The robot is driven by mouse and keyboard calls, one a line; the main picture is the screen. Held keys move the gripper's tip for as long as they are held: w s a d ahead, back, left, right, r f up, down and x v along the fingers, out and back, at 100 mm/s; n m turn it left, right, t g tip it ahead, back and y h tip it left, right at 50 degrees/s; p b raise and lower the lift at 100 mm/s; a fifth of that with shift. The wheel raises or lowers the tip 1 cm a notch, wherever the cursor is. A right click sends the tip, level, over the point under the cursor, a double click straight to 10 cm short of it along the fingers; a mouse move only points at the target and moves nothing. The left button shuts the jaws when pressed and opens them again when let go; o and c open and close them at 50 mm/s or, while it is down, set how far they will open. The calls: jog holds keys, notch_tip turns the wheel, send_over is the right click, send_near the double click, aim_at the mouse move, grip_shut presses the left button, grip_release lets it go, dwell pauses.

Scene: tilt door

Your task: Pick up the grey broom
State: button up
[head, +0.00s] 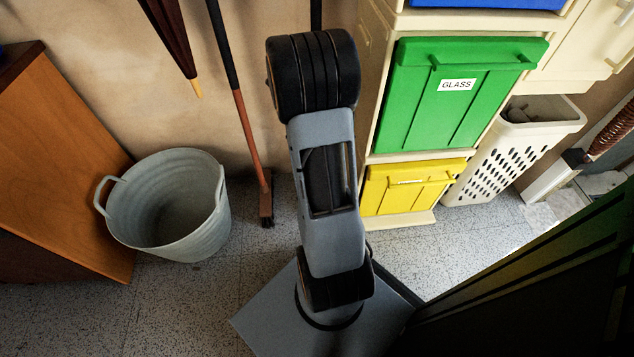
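A broom (240,105) leans against the wall in the left middle of the head view. Its handle is black at the top and reddish brown below, and its small brown head (267,205) with dark bristles rests on the floor. A black pole (316,14) shows above my arm; my arm hides its lower part, so I cannot tell whether it is a broom. No broom is plainly grey here. My arm stands in the middle of the view, but my gripper is not in view.
A closed umbrella (172,38) hangs on the wall. Recycling bins, green (455,100) and yellow (412,187), and a cream basket (510,155) stand right. A dark panel (540,290) fills the lower right.

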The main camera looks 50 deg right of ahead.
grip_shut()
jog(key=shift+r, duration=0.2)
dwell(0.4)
